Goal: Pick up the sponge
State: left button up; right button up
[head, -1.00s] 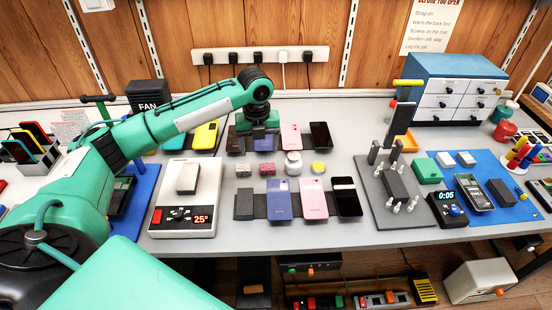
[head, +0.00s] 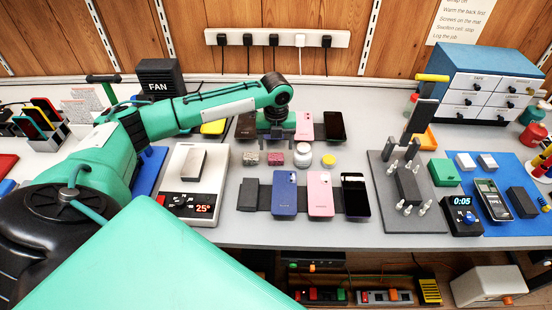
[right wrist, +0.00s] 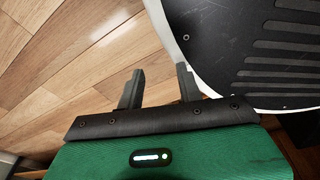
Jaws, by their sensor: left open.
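I cannot tell for sure which thing is the sponge.
A white jar (head: 302,156) and a yellow-lidded jar (head: 328,160) stand right of the blocks. A front row of phones, including a blue one (head: 284,193), lies nearer. A heating plate (head: 168,206) is left; a grey fixture with pegs (head: 382,168) is right.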

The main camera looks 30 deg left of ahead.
aim_at(276, 155)
pick_arm(q)
notch_tip(276, 155, down, 4)
jog(key=shift+w+a+r, duration=0.1)
jog(key=shift+w+a, duration=0.05)
jog(key=shift+f, duration=0.35)
jog(key=c, duration=1.1)
pick_arm(e)
jog(key=shift+s, duration=0.6)
